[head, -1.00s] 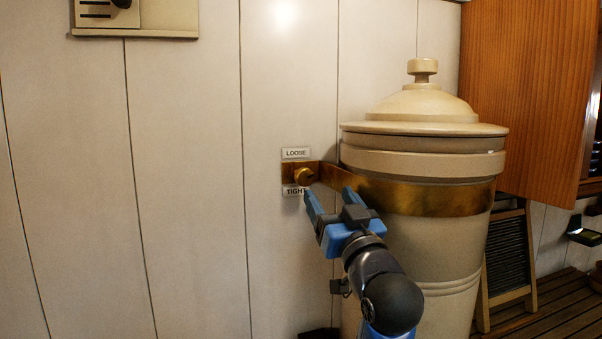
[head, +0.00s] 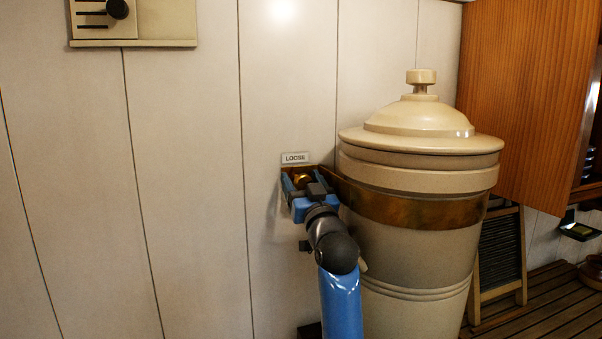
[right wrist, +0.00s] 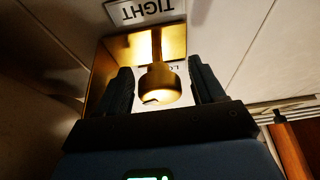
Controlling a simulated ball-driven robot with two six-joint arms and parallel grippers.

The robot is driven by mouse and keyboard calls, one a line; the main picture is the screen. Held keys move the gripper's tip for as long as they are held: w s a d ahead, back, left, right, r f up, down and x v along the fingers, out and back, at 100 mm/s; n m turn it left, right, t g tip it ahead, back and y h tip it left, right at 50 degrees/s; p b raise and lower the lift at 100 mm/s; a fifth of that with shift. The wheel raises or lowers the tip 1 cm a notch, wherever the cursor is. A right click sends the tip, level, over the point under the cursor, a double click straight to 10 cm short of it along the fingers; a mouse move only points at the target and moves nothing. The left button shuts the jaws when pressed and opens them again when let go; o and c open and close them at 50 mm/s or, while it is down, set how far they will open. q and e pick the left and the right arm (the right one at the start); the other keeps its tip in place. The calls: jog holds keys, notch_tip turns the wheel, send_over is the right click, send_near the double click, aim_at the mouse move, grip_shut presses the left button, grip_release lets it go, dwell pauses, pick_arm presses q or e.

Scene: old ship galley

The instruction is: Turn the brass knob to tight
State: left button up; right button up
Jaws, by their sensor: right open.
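The brass knob (head: 301,180) sits on a brass plate on the wall, at the end of the brass band (head: 400,208) around a cream crock. In the right wrist view the knob (right wrist: 159,84) stands between the two fingers, with a gap on either side. My right gripper (head: 301,184) is open around it; it also shows in the right wrist view (right wrist: 161,88). The LOOSE label (head: 295,158) is above the knob. The TIGHT label (right wrist: 146,10) shows upside down in the right wrist view; the arm hides it in the head view. My left gripper is not in view.
The lidded cream crock (head: 420,150) stands close to the right of the knob. A wooden cabinet door (head: 515,110) hangs open at the upper right. A wall box with a black knob (head: 118,8) is at the upper left. The wall panels left of my gripper are clear.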

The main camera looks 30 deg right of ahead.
jog(key=shift+w+d+r, duration=0.15)
jog(key=shift+w, duration=0.35)
jog(key=c, duration=1)
